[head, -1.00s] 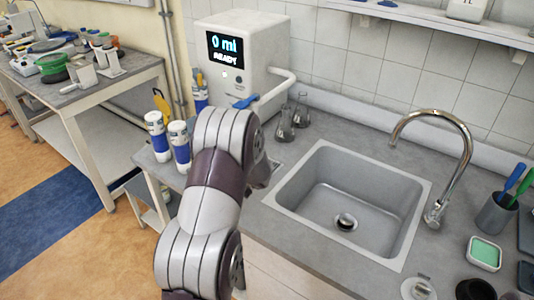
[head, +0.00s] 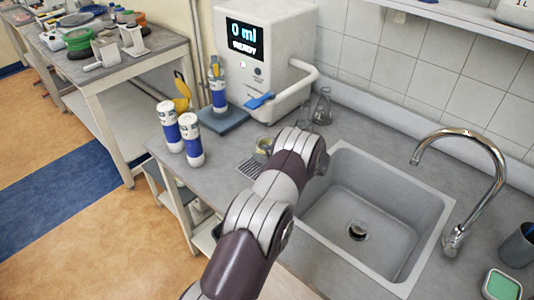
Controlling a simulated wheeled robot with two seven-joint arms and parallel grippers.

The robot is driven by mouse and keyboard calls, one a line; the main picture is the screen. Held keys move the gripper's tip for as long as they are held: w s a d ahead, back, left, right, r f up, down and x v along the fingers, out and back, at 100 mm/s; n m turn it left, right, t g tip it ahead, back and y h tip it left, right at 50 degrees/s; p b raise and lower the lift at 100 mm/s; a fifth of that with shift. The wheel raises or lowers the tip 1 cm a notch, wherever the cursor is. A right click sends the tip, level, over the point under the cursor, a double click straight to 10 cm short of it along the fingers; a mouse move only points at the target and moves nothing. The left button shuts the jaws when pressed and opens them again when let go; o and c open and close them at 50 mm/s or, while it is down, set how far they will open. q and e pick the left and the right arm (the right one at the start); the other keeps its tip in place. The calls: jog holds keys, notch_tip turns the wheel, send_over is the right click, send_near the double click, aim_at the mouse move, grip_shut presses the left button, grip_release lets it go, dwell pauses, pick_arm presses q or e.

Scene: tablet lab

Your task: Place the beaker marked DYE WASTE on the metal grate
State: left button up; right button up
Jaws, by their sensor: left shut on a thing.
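A small beaker (head: 263,149) with a yellowish band shows just past my left wrist, at the back right of the slotted metal grate (head: 249,169). Its marking is too small to read. The grate lies in the counter between the sink and the dispenser and is partly covered by my arm. My left gripper (head: 272,147) is mostly hidden behind its own wrist, and it is shut on the beaker. I cannot tell whether the beaker touches the grate or hangs above it. My right gripper is not in view.
The white dispenser (head: 285,45) reads 0 ml READY; a blue-labelled bottle (head: 218,92) stands before it. Two white-and-blue bottles (head: 191,140) stand near the counter's left edge. Glass flasks (head: 322,108) stand behind the wrist. The sink (head: 425,195) and tap (head: 490,150) are right.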

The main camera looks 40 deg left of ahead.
pick_arm(q)
jog(key=shift+s+f, duration=0.15)
jog(key=shift+f, duration=0.65)
jog(key=shift+f, duration=0.15)
jog(key=o, duration=1.1)
